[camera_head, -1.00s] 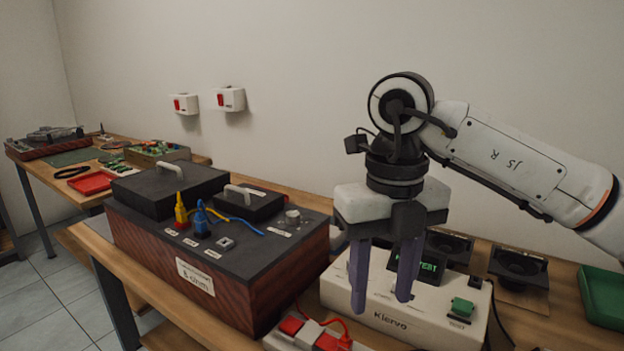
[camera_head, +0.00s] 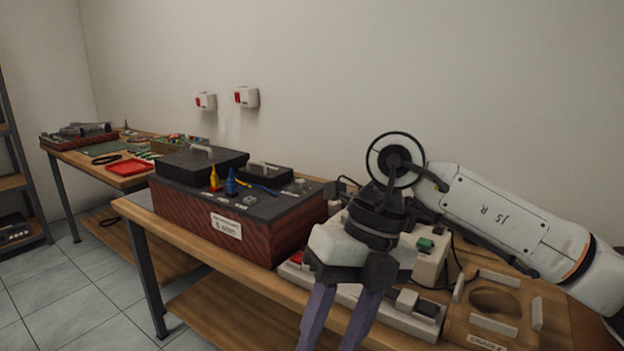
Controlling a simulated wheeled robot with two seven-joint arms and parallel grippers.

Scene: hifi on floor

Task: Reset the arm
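My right arm comes in from the right side of the head view. Its gripper (camera_head: 342,318) points down at the lower middle, in front of the bench edge. Its two purple fingers are apart with nothing seen between them, though their tips run to the bottom of the picture. The gripper hides part of a white power strip (camera_head: 416,318) and most of the pale device with a green button (camera_head: 426,244) behind it. My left gripper is not in view.
A dark hifi box with wood-look sides (camera_head: 272,239) stands on the wooden bench (camera_head: 172,222), left of the gripper. A wooden plate with a round recess (camera_head: 507,295) lies at right. A second table (camera_head: 62,153) stands far left. Floor (camera_head: 60,285) is clear at lower left.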

